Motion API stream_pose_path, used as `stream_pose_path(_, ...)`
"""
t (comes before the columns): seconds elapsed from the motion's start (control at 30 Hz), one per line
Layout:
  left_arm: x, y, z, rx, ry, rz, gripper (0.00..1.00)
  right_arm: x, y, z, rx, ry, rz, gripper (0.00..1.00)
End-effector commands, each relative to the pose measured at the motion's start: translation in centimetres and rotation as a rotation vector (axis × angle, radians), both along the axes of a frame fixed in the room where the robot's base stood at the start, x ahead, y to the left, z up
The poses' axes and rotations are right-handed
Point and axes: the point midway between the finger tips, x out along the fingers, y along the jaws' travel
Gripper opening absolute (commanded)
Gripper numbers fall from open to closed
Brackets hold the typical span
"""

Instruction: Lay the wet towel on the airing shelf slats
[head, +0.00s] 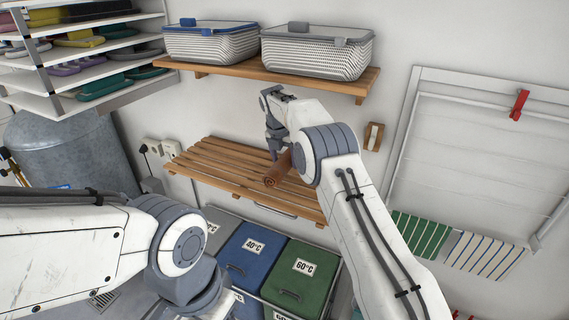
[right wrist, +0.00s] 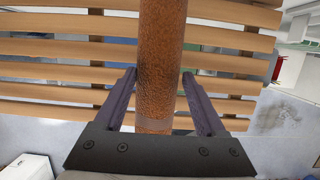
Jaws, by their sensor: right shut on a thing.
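The wet towel is a brown-orange roll (head: 276,172) in the head view, partly hidden behind my right arm. My right gripper (head: 273,142) is shut on it, above the right part of the airing shelf. In the right wrist view the towel (right wrist: 161,65) runs lengthwise between the two fingers (right wrist: 158,95), with slats behind it. The airing shelf (head: 215,163) has wooden slats with gaps and is fixed to the wall; its visible left part is bare. Whether the towel touches the slats is unclear. My left arm is at lower left, its fingers out of sight.
Above is a wooden wall shelf (head: 250,70) with two lidded baskets (head: 210,45) (head: 317,55). Below stand blue (head: 250,255) and green (head: 300,275) bins. A drying frame (head: 480,150) with striped cloths hangs at right. A grey tank (head: 65,145) stands at left.

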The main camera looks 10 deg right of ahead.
Motion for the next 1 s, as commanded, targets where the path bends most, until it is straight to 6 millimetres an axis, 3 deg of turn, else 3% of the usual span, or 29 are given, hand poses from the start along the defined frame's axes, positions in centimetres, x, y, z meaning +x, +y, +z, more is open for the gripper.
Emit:
stream_pose_path(0.33, 0.0, 0.0, 2.6, 0.001, 0.001, 0.002, 0.5, 0.0, -0.2, -3.7, -0.001, 0.002, -0.003, 0.12)
stream_pose_path(0.7, 0.0, 0.0, 2.3, 0.001, 0.001, 0.001, 0.5, 0.0, -0.2, -4.4, -0.001, -0.001, -0.002, 0.12)
stream_pose_path(0.73, 0.0, 0.0, 2.3, 0.001, 0.001, 0.001, 0.5, 0.0, -0.2, -4.4, 0.0, 0.0, -0.002, 0.77)
stream_pose_path(0.8, 0.0, 0.0, 2.3, 0.001, 0.001, 0.001, 0.5, 0.0, -0.2, -4.4, 0.0, 0.0, -0.002, 1.0)
stream_pose_path(1.0, 0.0, 0.0, 2.3, 0.001, 0.001, 0.001, 0.5, 0.0, -0.2, -4.3, 0.0, 0.0, -0.002, 1.0)
